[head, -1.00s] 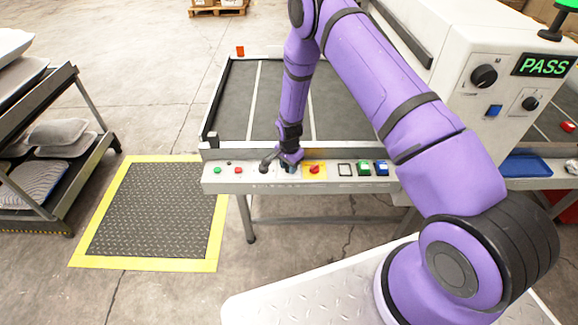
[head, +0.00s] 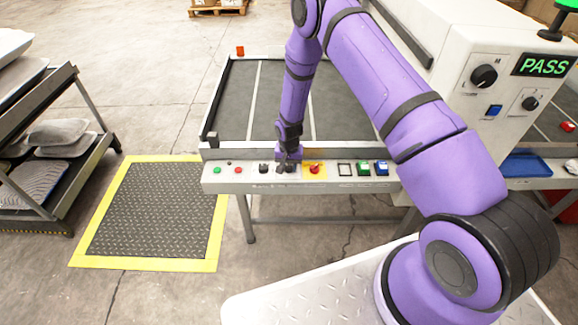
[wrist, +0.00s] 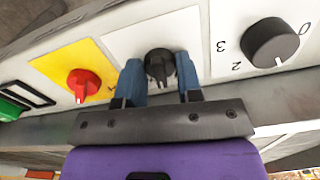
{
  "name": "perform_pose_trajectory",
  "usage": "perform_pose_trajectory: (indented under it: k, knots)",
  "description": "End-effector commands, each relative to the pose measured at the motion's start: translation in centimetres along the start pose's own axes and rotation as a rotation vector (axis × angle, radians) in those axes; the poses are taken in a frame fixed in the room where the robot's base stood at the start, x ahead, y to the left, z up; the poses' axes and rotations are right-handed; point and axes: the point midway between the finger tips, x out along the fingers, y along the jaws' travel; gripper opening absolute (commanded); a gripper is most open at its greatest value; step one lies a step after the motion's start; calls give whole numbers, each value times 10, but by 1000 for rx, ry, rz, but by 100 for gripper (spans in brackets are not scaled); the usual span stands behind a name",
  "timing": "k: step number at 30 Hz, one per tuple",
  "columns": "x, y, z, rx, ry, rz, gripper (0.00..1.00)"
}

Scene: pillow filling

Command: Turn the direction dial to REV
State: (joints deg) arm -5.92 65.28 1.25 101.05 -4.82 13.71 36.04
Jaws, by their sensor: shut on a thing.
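The direction dial appears to be the black knob (wrist: 159,67) on a white plate in the wrist view. My gripper (wrist: 159,74) has its two blue fingers on either side of this knob and is shut on it. The knob's raised grip points down toward my gripper in that view. Its labels are not readable, so I cannot tell which setting it shows. In the head view my gripper (head: 289,158) is at the front control panel (head: 213,186), and it largely hides the knob.
A numbered black dial (wrist: 272,42) is beside the held knob. A red switch (wrist: 84,85) on a yellow plate is on its other side. Green (head: 363,168) and blue (head: 381,168) buttons are farther right on the panel. A yellow-edged mat (head: 150,210) lies on the floor.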

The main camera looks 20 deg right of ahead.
Motion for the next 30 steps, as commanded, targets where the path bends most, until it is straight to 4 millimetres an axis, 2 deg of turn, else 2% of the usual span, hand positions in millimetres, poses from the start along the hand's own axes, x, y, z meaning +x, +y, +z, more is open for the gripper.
perform_pose_trajectory:
  k: [18, 30]
  knots:
    - [0, 0, 0, -566, 0, -1, 9]
    - [0, 0, 0, -784, 0, 0, 9]
